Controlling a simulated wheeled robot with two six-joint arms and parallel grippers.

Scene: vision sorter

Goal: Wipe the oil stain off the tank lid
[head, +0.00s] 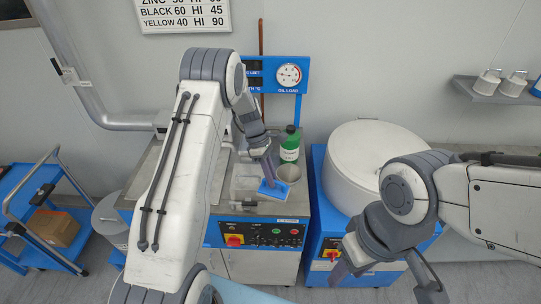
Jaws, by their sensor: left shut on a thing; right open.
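My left gripper (268,168) is shut on a blue pad with a pale edge (273,189). It holds the pad over the grey worktop (240,208), near its front edge; I cannot tell whether the pad touches anything. A large round white tank with a flat lid (372,143) stands to the right on a blue base. No oil stain can be made out on the lid from here. My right gripper (392,286) is open and empty, low in front of the tank's blue base.
A green bottle (290,146), a metal cup (289,172) and a clear container (244,180) stand close around the pad. A dial gauge panel (288,75) rises behind. A blue cart with a box (53,228) and a grey lidded bin (110,217) are at the left.

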